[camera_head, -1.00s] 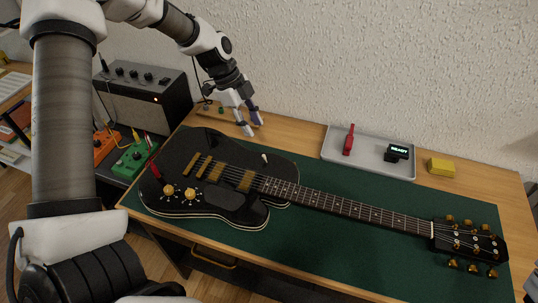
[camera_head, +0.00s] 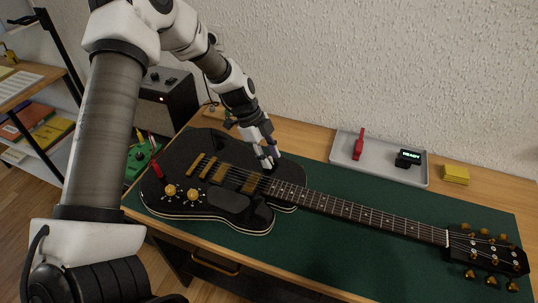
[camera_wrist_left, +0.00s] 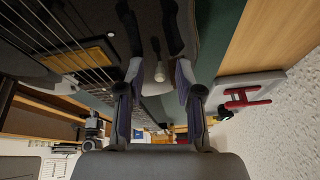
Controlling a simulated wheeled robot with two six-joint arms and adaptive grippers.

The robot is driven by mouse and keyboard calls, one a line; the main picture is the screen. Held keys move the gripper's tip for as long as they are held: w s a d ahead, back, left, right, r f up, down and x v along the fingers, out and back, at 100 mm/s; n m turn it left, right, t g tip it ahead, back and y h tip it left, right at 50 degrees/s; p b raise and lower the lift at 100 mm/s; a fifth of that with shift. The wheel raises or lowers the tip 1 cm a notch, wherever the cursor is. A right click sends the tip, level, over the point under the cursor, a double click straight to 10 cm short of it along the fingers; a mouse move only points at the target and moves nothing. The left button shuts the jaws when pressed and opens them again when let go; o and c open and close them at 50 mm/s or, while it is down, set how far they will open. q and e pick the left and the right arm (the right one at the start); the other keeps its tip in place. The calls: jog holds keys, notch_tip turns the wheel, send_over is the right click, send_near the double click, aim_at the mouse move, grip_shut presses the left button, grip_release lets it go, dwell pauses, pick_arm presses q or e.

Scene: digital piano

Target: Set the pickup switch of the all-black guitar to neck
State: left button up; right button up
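The all-black guitar (camera_head: 180,150) lies flat on a green mat, its body at the left and its neck running right. My left gripper (camera_head: 270,162) points down at the upper edge of the body, near the neck joint. In the left wrist view the pickup switch (camera_wrist_left: 160,76), with a pale tip, shows between the two fingers (camera_wrist_left: 158,70). The fingers are apart, one on each side of it; I cannot tell whether either touches it. In the head view the gripper hides the switch. The switch's exact lean is unclear. My right gripper is not in view.
A grey tray (camera_head: 345,170) behind the neck holds a red tool (camera_head: 358,144) and a small black device (camera_head: 408,158) reading READY. A yellow block (camera_head: 455,174) sits to its right. An amplifier (camera_head: 170,105) stands at the left. The green mat (camera_head: 320,245) is clear in front of the neck.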

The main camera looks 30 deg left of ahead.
pick_arm(q)
grip_shut()
jog(key=shift+d+r+y+p, duration=0.1)
jog(key=shift+r+y+p, duration=0.15)
jog(key=shift+p, duration=0.35)
jog(key=y+p, duration=0.2)
jog(key=p, duration=0.1)
jog(key=d+g+y+p, duration=0.1)
jog(key=y+p, duration=0.1)
jog(key=p, duration=0.2)
jog(key=shift+w+d+r, duration=0.15)
jog(key=shift+d+r, duration=0.05)
jog(key=shift+w+d+f+y+p, duration=0.1)
jog(key=shift+d+f+y+p, duration=0.2)
jog(key=shift+y, duration=0.55)
jog(key=shift+w+d+f+g+y+b, duration=0.15)
jog(key=shift+g+y, duration=0.1)
jog(key=shift+y, duration=0.25)
jog(key=shift+s+d+f+g+y+b, duration=0.15)
jog(key=shift+g+y, duration=0.1)
jog(key=shift+y, duration=0.25)
jog(key=shift+w+r, duration=0.1)
jog(key=shift+r, duration=0.05)
grip_release()
